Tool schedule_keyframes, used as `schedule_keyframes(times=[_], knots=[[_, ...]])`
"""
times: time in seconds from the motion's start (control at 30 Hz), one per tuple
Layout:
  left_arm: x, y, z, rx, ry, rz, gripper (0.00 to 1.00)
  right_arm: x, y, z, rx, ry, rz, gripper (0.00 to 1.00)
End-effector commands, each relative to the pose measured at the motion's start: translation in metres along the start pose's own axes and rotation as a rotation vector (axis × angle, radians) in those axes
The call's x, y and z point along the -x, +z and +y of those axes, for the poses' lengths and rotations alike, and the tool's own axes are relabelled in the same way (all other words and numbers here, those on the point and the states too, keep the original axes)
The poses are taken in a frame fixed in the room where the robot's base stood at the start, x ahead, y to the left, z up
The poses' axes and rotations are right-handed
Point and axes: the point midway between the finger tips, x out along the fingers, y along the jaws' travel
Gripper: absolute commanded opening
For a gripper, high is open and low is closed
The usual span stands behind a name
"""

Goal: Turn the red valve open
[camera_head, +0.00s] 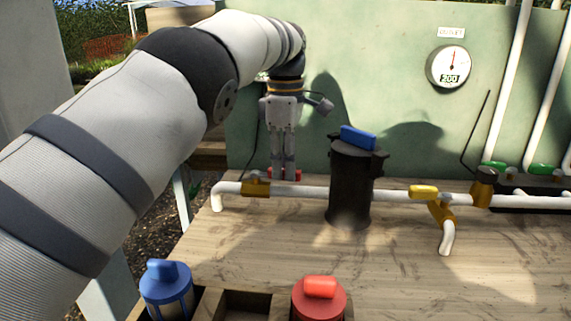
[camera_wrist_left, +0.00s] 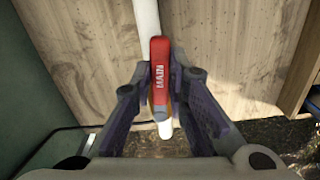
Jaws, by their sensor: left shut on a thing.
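The red valve handle, marked MAIN (camera_wrist_left: 160,72), sits on the white pipe and lies in line with it in the left wrist view. In the head view only small red bits of it show beside the fingertips, above the brass valve body (camera_head: 256,187). My left gripper (camera_head: 284,172) points down at the pipe's left end. It is shut on the red handle, with a finger on each side in the left wrist view (camera_wrist_left: 163,112). The fingers hide part of the handle in the head view. My right gripper is not in view.
A black canister with a blue handle (camera_head: 350,185) stands right of my gripper. A yellow-handled valve (camera_head: 424,192) and green-handled valves (camera_head: 540,169) lie further right. A gauge (camera_head: 450,67) hangs on the green wall. Blue (camera_head: 166,285) and red (camera_head: 319,300) filters stand in front.

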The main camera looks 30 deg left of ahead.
Motion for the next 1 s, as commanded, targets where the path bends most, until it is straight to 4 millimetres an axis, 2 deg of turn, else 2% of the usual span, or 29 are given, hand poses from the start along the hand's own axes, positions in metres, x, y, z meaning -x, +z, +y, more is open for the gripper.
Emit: schedule_keyframes(times=[0.33, 0.87, 0.9, 0.97, 1.0], knots=[[0.0007, -0.0009, 0.0007, 0.122, 0.004, 0.000, 0.00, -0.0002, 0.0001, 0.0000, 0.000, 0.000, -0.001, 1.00], [0.0009, -0.0014, 0.0008, 0.145, 0.005, 0.001, 0.00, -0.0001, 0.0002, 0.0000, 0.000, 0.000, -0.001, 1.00], [0.0009, -0.0014, 0.0008, 0.145, 0.005, 0.001, 0.19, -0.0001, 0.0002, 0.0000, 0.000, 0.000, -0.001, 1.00], [0.0009, -0.0014, 0.0008, 0.144, 0.004, 0.000, 0.33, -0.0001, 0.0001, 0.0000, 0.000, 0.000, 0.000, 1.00], [0.0008, -0.0013, 0.0007, 0.144, 0.004, 0.000, 0.35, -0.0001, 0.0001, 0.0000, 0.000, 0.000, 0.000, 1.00]])
